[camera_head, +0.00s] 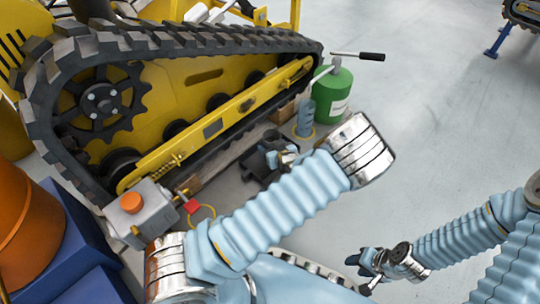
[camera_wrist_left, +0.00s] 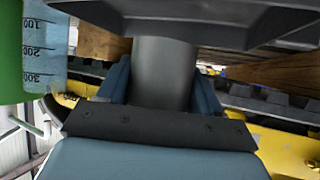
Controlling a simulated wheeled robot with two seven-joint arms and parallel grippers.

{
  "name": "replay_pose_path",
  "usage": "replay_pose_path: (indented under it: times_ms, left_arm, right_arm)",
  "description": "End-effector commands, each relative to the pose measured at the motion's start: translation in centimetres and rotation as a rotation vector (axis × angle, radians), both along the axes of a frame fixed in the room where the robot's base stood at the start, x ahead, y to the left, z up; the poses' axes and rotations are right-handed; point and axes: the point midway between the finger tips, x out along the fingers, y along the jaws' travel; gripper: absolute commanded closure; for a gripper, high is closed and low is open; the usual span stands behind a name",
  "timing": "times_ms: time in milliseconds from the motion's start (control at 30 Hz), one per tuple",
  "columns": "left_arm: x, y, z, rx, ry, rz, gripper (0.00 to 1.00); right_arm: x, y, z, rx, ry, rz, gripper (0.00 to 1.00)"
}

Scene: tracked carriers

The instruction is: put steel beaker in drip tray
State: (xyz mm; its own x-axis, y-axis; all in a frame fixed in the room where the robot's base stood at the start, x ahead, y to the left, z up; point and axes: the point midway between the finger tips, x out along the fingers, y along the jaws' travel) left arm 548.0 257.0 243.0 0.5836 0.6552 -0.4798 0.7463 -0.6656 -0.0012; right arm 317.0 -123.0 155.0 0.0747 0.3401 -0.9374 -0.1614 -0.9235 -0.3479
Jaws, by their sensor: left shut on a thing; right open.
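The steel beaker (camera_wrist_left: 163,72) is a dark grey cylinder in the left wrist view. My left gripper (camera_wrist_left: 162,88) is shut on it, with one blue-grey finger on each side. The drip tray (camera_wrist_left: 250,18) is a dark, wide shape just beyond the beaker's far end; I cannot tell whether they touch. The beaker cannot be made out clearly there. My right gripper (camera_head: 364,271) is open and empty at the lower right, away from the tray.
A yellow tracked carrier (camera_head: 190,80) stands along the left. A green can (camera_head: 331,95) and a blue graduated jug (camera_head: 305,118) stand behind the tray. A grey box with an orange knob (camera_head: 142,211) is left of it.

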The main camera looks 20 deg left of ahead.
Motion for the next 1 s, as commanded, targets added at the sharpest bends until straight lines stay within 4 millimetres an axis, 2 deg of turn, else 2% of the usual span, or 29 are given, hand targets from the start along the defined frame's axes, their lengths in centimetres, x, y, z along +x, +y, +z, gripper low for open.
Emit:
replay_pose_path:
  times_ms: [33,267,500,867,900,1000]
  left_arm:
    - [0.3,0.3,-0.6,0.0,-0.001,0.001,0.8]
    - [1.0,1.1,-1.8,0.001,-0.002,0.0,0.8]
    - [1.2,1.3,-5.1,0.001,0.0,0.0,0.8]
    - [1.2,1.3,-5.4,0.0,-0.002,0.0,0.8]
    - [1.2,1.3,-5.4,-0.001,-0.001,0.0,0.33]
    - [1.2,1.3,-5.3,-0.001,-0.001,0.0,0.18]
  right_arm:
    - [0.0,0.0,-0.3,0.0,-0.001,0.0,0.57]
    - [0.0,0.0,-0.7,0.0,-0.002,-0.001,0.57]
    - [0.1,0.0,-1.9,-0.002,-0.004,-0.003,0.57]
    - [0.1,0.0,-2.1,-0.002,-0.005,-0.003,0.57]
    - [0.1,0.0,-2.1,-0.002,-0.005,-0.003,0.57]
    - [0.1,-0.1,-2.0,-0.002,-0.005,-0.003,0.57]
